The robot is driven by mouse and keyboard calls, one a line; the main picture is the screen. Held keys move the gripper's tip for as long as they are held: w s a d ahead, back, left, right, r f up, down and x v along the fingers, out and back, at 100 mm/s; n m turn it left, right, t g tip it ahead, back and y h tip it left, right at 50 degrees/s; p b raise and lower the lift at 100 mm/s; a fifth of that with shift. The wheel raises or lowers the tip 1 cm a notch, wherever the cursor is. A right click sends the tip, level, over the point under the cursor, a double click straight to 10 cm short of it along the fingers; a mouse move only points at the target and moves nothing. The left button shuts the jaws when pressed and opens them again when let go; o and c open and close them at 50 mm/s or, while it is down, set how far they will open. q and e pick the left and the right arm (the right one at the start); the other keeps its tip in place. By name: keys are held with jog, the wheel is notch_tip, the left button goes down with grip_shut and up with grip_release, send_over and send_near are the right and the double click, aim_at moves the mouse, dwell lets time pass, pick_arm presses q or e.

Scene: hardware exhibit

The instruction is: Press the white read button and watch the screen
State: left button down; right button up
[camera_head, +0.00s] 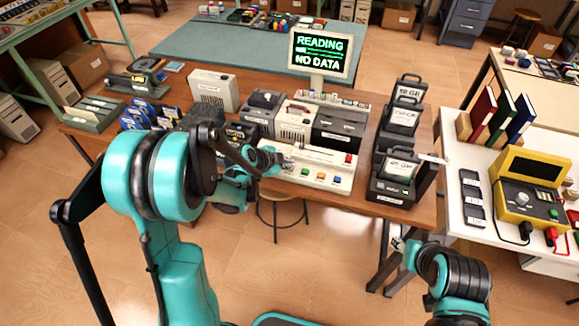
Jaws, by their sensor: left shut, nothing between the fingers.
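The screen (321,53) stands upright at the back of the wooden table and shows "READING" and "NO DATA" in green letters on black. A cream control panel (326,181) lies at the table's front edge, with a row of coloured buttons and a red one at its upper right. I cannot make out a white read button; the panel's left end is partly covered by my left gripper. My left gripper (277,160) is shut and empty at that left end; whether it touches a button is unclear. My right arm is at the lower right; its fingers cannot be made out.
Grey and black devices (294,122) stand close behind the panel. Black labelled units (395,176) stand to its right. A white table (478,228) at the right holds a yellow meter (528,191) and books. A stool (280,197) is under the table's front edge.

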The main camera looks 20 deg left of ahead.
pick_arm(q)
jog(key=shift+r+p, duration=0.4)
jog(key=shift+r, duration=0.3)
jog(key=shift+r+p, duration=1.9)
jog(key=shift+r, duration=0.65)
jog(key=shift+f, duration=0.1)
jog(key=s+r+n+y, duration=0.1)
jog(key=s+r+n, duration=0.2)
jog(key=s, duration=0.5)
jog(key=s+r+n+y, duration=0.1)
jog(key=s+r+n, duration=0.2)
jog(key=s+n, duration=0.3)
jog(key=s+r+n+g+y, duration=0.1)
jog(key=s+n, duration=0.4)
jog(key=s, duration=0.6)
notch_tip(320, 180, up, 2)
jog(key=shift+r+y, duration=0.25)
jog(key=shift+y, duration=0.25)
